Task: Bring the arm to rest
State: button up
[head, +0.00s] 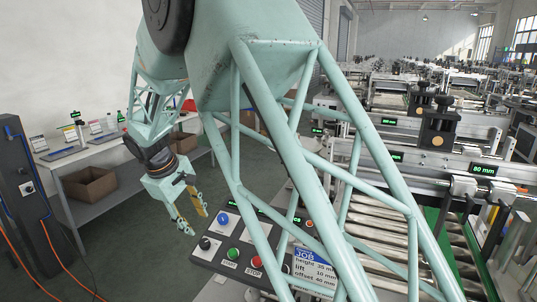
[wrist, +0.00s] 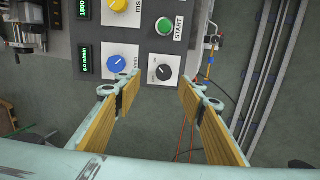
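My gripper (head: 197,221) hangs from my teal lattice arm, at the left of centre in the head view, with its fingers pointing down. In the wrist view my gripper (wrist: 160,84) has its two wood-coloured finger pads spread wide with nothing between them, so it is open and empty. Past the fingertips is a grey control panel (wrist: 148,70) with yellow, blue and black knobs and a green START button. In the head view the panel (head: 207,257) is just right of and below the gripper, and the two look apart. My arm link covers part of it.
A white table (head: 100,150) with tablets and small bottles stands at the left, with a cardboard box (head: 90,187) on its lower shelf. A dark post (head: 30,190) with orange cables stands at far left. Roller conveyor machinery (head: 385,235) fills the right. Open floor (head: 140,245) lies between.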

jog(key=s+d+r+m, duration=0.1)
jog(key=d+r+m, duration=0.1)
jog(key=d+r, duration=0.8)
jog(key=d+r+m, duration=0.2)
jog(key=d+r, duration=0.5)
jog(key=d, duration=0.7)
jog(key=s+d+r+m, duration=0.1)
jog(key=s+d+r, duration=0.3)
jog(key=d, duration=0.3)
jog(key=s+d+r+m, duration=0.2)
jog(key=s+d+r, duration=0.15)
jog(key=d, duration=0.35)
jog(key=s+d+r+m, duration=0.1)
jog(key=s+d+r, duration=0.2)
jog(key=s+d, duration=0.3)
jog(key=s+d+r+m, duration=0.25)
jog(key=s+d, duration=0.45)
jog(key=s, duration=0.4)
jog(key=s+a+f+m+y, duration=0.1)
jog(key=s+f, duration=0.3)
jog(key=s, duration=0.7)
jog(key=s+a+f+m, duration=0.1)
jog(key=s+f, duration=0.3)
jog(key=s, duration=0.7)
jog(key=shift+a+f+m+y, duration=0.15)
jog(key=shift+f+m+y, duration=0.2)
jog(key=shift+f+y, duration=0.05)
jog(key=shift+w, duration=0.1)
jog(key=shift+c, duration=0.7)
